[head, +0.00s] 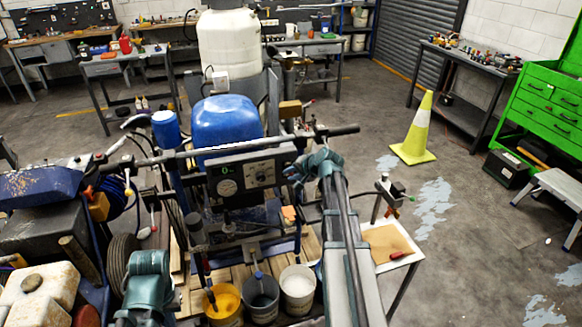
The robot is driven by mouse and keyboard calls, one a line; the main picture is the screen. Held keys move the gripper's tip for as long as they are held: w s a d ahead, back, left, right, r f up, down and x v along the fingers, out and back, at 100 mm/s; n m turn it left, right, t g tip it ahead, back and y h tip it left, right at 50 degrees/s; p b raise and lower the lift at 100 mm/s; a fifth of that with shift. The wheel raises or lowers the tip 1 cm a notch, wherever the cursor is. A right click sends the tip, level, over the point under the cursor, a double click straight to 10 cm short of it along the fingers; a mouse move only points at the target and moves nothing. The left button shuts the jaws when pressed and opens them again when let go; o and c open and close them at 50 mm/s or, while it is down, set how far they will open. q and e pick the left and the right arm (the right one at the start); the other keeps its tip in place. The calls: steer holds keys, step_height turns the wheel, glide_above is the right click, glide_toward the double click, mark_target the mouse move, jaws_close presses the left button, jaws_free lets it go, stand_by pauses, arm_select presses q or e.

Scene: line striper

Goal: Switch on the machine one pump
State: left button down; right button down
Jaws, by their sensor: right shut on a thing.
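The line striper in the middle has a dark control panel (243,178) with a round gauge (227,187), a small green display (227,169) and knobs. A blue rounded cover (226,122) sits behind it. My right gripper (297,172) is at the panel's right edge, shut on a small control there. The fingers hide most of that control, and I cannot tell its position. My left arm (150,275) is at the lower left, apart from the panel. Its gripper cannot be made out.
Another blue machine (45,187) stands at the left. Yellow, dark and white paint buckets (298,288) stand below the panel. A handlebar (330,131) crosses above the panel. A small table (395,250) stands right of my right arm. A yellow cone (415,135) stands on open floor.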

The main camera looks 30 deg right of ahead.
steer(key=shift+w+r+g+p, duration=0.1)
steer(key=shift+r+g+p, duration=0.15)
steer(key=shift+g+p, duration=0.45)
steer(key=c, duration=0.8)
jaws_free()
steer(key=shift+p+v, duration=5.15)
steer(key=shift+v, duration=1.75)
steer(key=shift+d+f, duration=0.1)
steer(key=shift+f, duration=0.05)
